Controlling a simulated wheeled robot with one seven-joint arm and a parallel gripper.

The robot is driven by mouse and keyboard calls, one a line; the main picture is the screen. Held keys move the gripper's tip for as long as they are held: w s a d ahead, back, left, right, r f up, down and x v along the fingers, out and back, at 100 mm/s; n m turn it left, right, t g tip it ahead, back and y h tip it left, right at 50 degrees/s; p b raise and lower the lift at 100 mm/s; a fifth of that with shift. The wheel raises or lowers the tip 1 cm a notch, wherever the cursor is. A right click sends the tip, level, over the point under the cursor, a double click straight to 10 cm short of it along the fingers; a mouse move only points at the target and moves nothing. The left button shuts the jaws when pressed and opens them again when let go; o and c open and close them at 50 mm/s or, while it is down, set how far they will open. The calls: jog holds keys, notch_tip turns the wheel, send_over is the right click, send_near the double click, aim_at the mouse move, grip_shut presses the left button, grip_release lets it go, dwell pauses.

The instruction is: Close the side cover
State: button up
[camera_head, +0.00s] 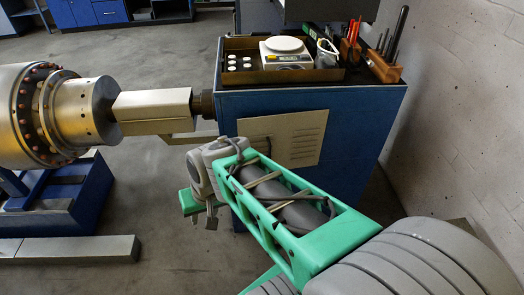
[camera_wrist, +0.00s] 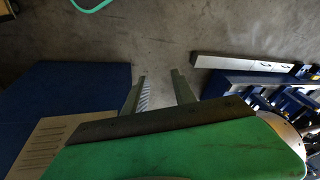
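A beige panel with rows of vent slots, which looks like the side cover (camera_head: 290,138), is on the front face of the blue cabinet (camera_head: 365,125). Its outline sits slightly askew to the cabinet's edges; I cannot tell whether it stands ajar or lies flat. Part of it shows at the lower left in the wrist view (camera_wrist: 50,143), partly cut off by my gripper body. My gripper is low in front of the cabinet, left of and below the panel, apart from it. In the wrist view its two fingers (camera_wrist: 160,90) are spread with only floor between them.
On the cabinet stand a tray (camera_head: 255,75) with a scale (camera_head: 285,52) and small white weights, plus a tool holder (camera_head: 383,68). A large rotor (camera_head: 35,110) with a shaft reaches the cabinet's left side. A blue stand and a grey rail (camera_head: 100,248) are at left. Floor between is clear.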

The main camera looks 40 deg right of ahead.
aim_at(270, 155)
jog(key=w+d+f+m+t+y+b, duration=0.2)
jog(key=w+d+f+m+t+b, duration=0.6)
jog(key=w+d+f+m, duration=0.65)
jog(key=s+d+r+m+t+h+b, duration=0.1)
jog(key=s+d+m+t+h+b, duration=0.25)
jog(key=d+m, duration=0.65)
jog(key=s+d+r+m+t+h+b, duration=0.1)
jog(key=s+d+m+t+h+b, duration=0.3)
jog(key=d+m, duration=0.7)
jog(key=shift+m+g+h, duration=0.45)
jog(key=shift+m+g, duration=0.2)
jog(key=shift+g, duration=0.1)
jog(key=w, duration=0.8)
jog(key=shift+w+r, duration=0.1)
jog(key=shift+c, duration=0.3)
grip_shut()
